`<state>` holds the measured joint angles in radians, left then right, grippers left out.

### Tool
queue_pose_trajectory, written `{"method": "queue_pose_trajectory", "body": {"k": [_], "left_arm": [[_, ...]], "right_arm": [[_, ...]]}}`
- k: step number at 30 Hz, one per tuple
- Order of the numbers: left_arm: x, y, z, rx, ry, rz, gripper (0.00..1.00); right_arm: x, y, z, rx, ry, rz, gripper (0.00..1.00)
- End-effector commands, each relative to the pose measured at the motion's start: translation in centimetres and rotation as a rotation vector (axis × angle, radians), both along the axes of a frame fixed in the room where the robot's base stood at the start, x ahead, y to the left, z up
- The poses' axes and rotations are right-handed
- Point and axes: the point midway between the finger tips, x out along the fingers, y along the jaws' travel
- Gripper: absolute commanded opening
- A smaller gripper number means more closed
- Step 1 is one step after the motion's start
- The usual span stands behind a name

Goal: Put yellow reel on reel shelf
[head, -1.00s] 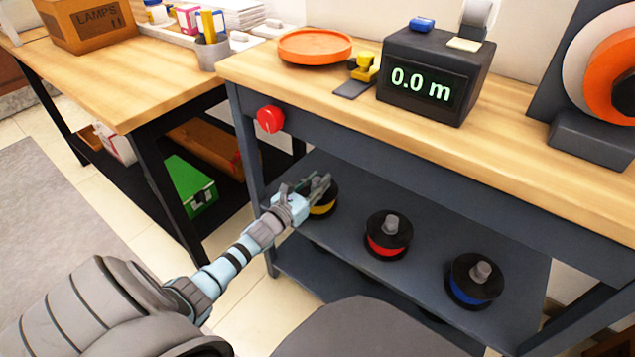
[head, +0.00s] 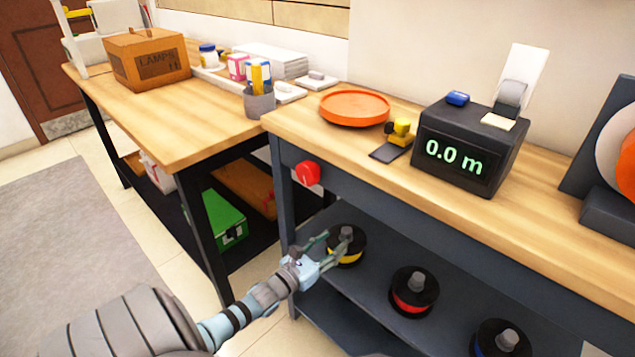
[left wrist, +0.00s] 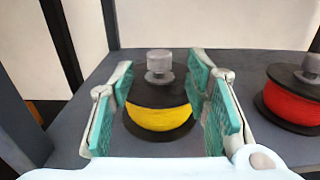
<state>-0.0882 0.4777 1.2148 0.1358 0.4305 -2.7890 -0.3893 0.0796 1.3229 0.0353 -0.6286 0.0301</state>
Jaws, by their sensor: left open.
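The yellow reel (head: 345,247) stands upright on the grey shelf (head: 372,282) under the bench, at its left end. It has black flanges, a yellow middle and a grey knob on top. My left gripper (head: 333,242) is open at the reel. In the left wrist view its teal-padded fingers (left wrist: 166,105) stand on either side of the yellow reel (left wrist: 160,118), not closed on it. The red reel (head: 414,291) and the blue reel (head: 499,340) stand to the right on the same shelf. My right gripper is not in view.
The bench top above holds an orange tray (head: 354,108), a yellow clamp-like tool (head: 399,132) and a black box reading 0.0 m (head: 468,147). A red knob (head: 308,173) sticks out of the bench's front rail. A second bench (head: 165,122) stands left.

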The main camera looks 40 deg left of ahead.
Motion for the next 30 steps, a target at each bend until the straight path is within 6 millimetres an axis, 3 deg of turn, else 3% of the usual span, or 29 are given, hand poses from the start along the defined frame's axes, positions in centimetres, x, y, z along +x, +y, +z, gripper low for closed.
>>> {"method": "queue_pose_trajectory", "body": {"k": [6, 11, 14, 17, 18, 22, 24, 27, 30], "left_arm": [[-3.7, -0.1, 0.3, 0.0, 0.004, 0.001, 0.43], [-5.5, -0.2, -0.7, -0.059, 0.024, 0.009, 0.43], [-6.8, -0.8, -4.6, -0.352, 0.131, 0.062, 0.43], [-10.0, -2.5, -11.7, -0.907, 0.3, 0.244, 0.43], [-12.0, -3.5, -14.8, -1.169, 0.358, 0.372, 0.43], [-20.1, -7.9, -23.5, -1.937, 0.38, 0.953, 0.43], [-24.3, -10.3, -26.5, -2.217, 0.271, 1.289, 0.43], [-28.7, -12.7, -28.8, -2.422, 0.059, 1.657, 0.43], [-30.7, -13.9, -29.6, -2.487, -0.08, 1.828, 0.43]], "right_arm": [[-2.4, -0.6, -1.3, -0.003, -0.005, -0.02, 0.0], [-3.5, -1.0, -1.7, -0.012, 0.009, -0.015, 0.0], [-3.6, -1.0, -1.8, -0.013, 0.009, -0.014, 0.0], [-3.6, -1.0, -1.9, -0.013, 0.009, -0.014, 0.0], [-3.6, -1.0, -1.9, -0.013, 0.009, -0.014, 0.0], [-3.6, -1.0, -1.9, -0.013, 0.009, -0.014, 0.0], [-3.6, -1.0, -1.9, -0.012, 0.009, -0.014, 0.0], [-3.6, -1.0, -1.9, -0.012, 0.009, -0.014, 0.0], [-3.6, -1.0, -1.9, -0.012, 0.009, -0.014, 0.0]]}}
